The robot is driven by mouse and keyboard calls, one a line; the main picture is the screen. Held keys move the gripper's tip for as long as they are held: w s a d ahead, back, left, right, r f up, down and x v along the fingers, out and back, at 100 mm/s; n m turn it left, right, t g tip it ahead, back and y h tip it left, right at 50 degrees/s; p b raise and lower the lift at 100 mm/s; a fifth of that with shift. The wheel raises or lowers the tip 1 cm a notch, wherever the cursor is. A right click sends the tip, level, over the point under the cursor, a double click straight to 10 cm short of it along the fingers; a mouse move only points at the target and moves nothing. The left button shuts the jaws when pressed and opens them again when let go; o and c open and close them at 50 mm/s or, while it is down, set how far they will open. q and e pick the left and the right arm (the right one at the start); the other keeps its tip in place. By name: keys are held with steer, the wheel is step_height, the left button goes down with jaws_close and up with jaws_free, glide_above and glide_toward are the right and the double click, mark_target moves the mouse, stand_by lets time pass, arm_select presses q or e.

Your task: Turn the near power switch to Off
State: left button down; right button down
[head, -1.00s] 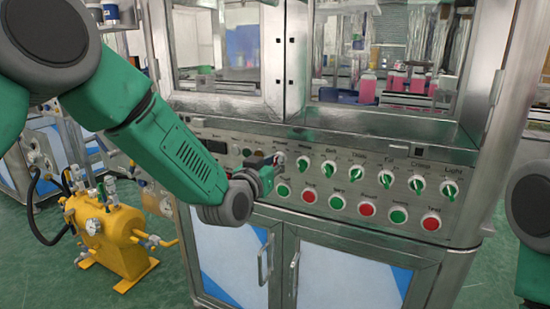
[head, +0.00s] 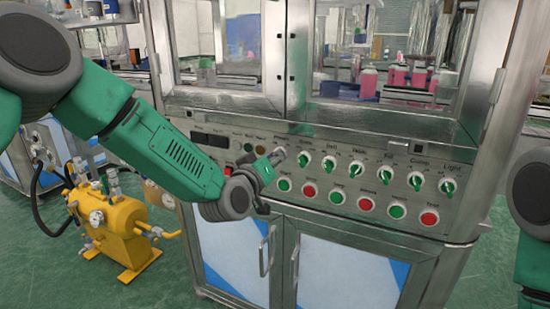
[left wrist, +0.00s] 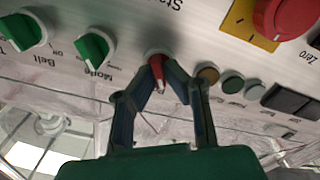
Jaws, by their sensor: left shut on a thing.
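The near power switch is a small red knob (left wrist: 157,72) on the steel panel. In the left wrist view it shows between the fingers of my left gripper (left wrist: 160,78), which is shut on it. The wrist picture is turned, and the knob's pointer aims downward in it. In the head view my left gripper (head: 275,158) is at the panel's upper row, left of the green switches, and its hand hides part of the panel. The switch's Off mark cannot be read. My right gripper is out of view.
Green rotary switches (head: 329,164) continue rightward along the upper row. Green and red push buttons (head: 365,204) lie close below. In the wrist view a red emergency button (left wrist: 288,15) on a yellow plate and small dark buttons (left wrist: 232,84) are nearby. Cabinet doors (head: 345,270) stand below.

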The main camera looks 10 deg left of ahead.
arm_select(q)
steer(key=shift+s+f, duration=0.1)
steer(key=shift+f, duration=0.15)
steer(key=c, duration=1.7)
jaws_free()
steer(key=shift+r, duration=0.1)
steer(key=v, duration=1.2)
steer(key=shift+a, duration=0.1)
